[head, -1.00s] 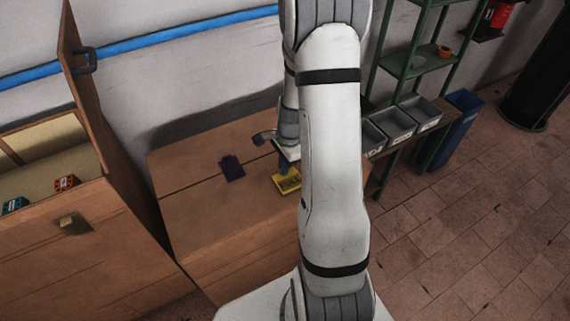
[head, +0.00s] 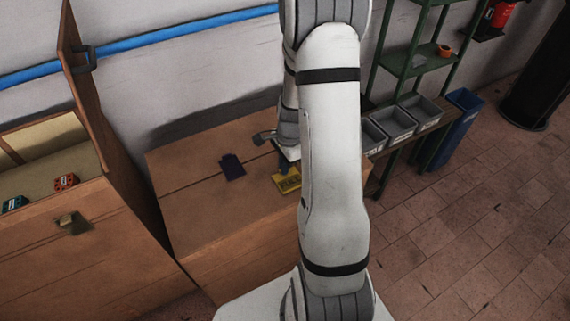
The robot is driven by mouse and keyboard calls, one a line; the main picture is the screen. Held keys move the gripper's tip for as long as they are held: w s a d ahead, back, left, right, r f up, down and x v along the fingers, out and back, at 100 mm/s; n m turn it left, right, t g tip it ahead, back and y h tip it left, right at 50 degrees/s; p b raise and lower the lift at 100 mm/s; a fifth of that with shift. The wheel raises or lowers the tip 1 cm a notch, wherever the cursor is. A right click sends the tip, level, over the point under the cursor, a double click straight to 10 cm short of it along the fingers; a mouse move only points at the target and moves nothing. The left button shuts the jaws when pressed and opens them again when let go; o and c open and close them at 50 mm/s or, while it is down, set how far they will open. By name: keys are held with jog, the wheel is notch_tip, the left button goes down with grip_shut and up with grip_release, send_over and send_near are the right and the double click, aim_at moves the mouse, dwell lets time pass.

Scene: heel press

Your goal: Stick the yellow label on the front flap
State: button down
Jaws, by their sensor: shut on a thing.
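The yellow label (head: 286,181), with dark print, is at the right part of the closed wooden-brown box's top (head: 215,215), over the near side of its seam. This near panel looks like the front flap. My gripper (head: 285,167) points down at the label's far edge and is shut on it; the fingertips are small and partly hidden by my arm. I cannot tell whether the label lies flat against the flap or just above it. My arm hides the box's right part. A dark purple label or pad (head: 232,167) lies on the top, left of the gripper.
At the left stands an open brown chest (head: 80,245) with its lid raised, holding a red item (head: 66,182) and a teal item (head: 14,204). Grey bins (head: 396,122), a green shelf (head: 408,65) and a blue bin (head: 455,120) stand at the right.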

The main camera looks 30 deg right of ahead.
jog(key=shift+f, duration=0.35)
dwell(0.7)
jog(key=c, duration=1.5)
grip_release()
jog(key=shift+s, duration=0.1)
jog(key=shift+o, duration=0.3)
jog(key=o, duration=0.4)
jog(key=shift+c, duration=0.2)
jog(key=shift+r+p, duration=2.7)
jog(key=shift+r, duration=0.9)
